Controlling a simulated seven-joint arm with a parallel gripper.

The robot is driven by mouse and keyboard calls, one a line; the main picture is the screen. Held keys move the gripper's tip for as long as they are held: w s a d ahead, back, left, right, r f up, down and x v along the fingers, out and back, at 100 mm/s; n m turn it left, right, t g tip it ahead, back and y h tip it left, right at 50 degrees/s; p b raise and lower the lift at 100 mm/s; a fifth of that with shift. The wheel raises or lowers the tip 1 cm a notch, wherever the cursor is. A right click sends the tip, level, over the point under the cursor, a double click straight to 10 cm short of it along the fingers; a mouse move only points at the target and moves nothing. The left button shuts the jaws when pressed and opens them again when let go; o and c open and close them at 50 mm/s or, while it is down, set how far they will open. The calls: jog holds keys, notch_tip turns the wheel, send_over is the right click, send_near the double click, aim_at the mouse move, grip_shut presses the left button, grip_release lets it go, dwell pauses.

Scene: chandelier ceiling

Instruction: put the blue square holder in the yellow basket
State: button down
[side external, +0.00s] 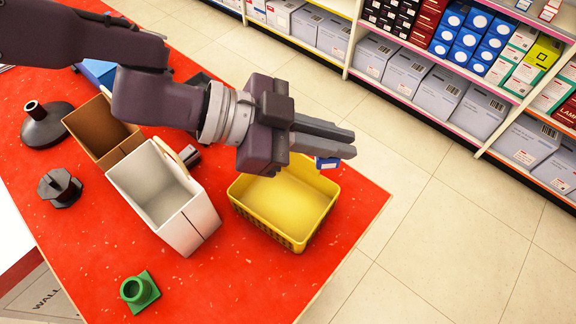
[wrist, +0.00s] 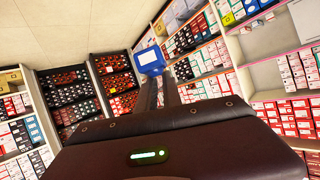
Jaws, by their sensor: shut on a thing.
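My gripper (side external: 338,146) is shut on the blue square holder (side external: 327,163), a small blue piece with a pale face, at its fingertips. In the wrist view the holder (wrist: 150,58) shows as a blue square with a white centre at the ends of the fingers (wrist: 158,85). The yellow basket (side external: 264,233) stands on the red table near its right edge and looks empty where I can see inside. My gripper is above the basket, with the fingers and holder over its upper right side in the side view. The wrist view does not show the basket.
A white bin (side external: 196,226) and a brown box (side external: 92,131) stand left of the basket on the red table (side external: 215,285). A green holder (side external: 139,291) and dark stands (side external: 60,188) lie farther left. Stocked shelves (side external: 440,95) stand beyond the table.

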notch_tip(320, 180, down, 10)
jog(key=shift+s, duration=0.3)
jog(key=shift+d+f, duration=0.1)
jog(key=shift+f, duration=0.5)
jog(key=c, duration=1.5)
grip_release()
jog(key=a+r, duration=0.1)
jog(key=r, duration=0.5)
jog(key=a+r, duration=0.1)
jog(key=r, duration=0.2)
jog(key=shift+a+r, duration=0.25)
jog(key=shift+a, duration=0.1)
